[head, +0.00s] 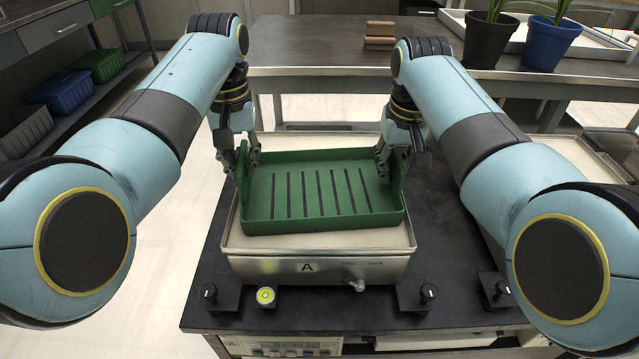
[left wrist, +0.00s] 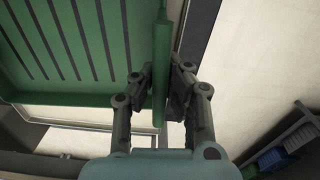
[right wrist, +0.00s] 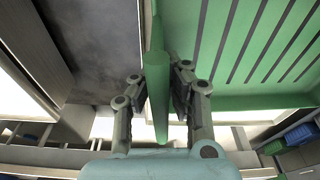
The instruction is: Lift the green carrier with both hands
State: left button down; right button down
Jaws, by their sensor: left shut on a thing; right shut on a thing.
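The green carrier (head: 322,209) is a shallow tray with dark slots in its floor and a raised wall at each end. It is empty and sits over the scale marked A (head: 318,267), slightly tilted in the picture; I cannot tell whether it touches the pan. My left gripper (head: 241,165) is shut on the carrier's left end wall, which stands between the fingers in the left wrist view (left wrist: 155,88). My right gripper (head: 391,165) is shut on the right end wall, which also shows between the fingers in the right wrist view (right wrist: 158,92).
The scale stands on a black bench (head: 205,300) with several dark knobs along the front. A grey table behind holds brown blocks (head: 379,36), a black pot (head: 487,42) and a blue pot (head: 551,45). Shelves with bins stand at the left.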

aim_at(396, 148)
pick_arm(q)
jog(key=shift+r, duration=0.15)
pick_arm(e)
jog(key=shift+r, duration=0.15)
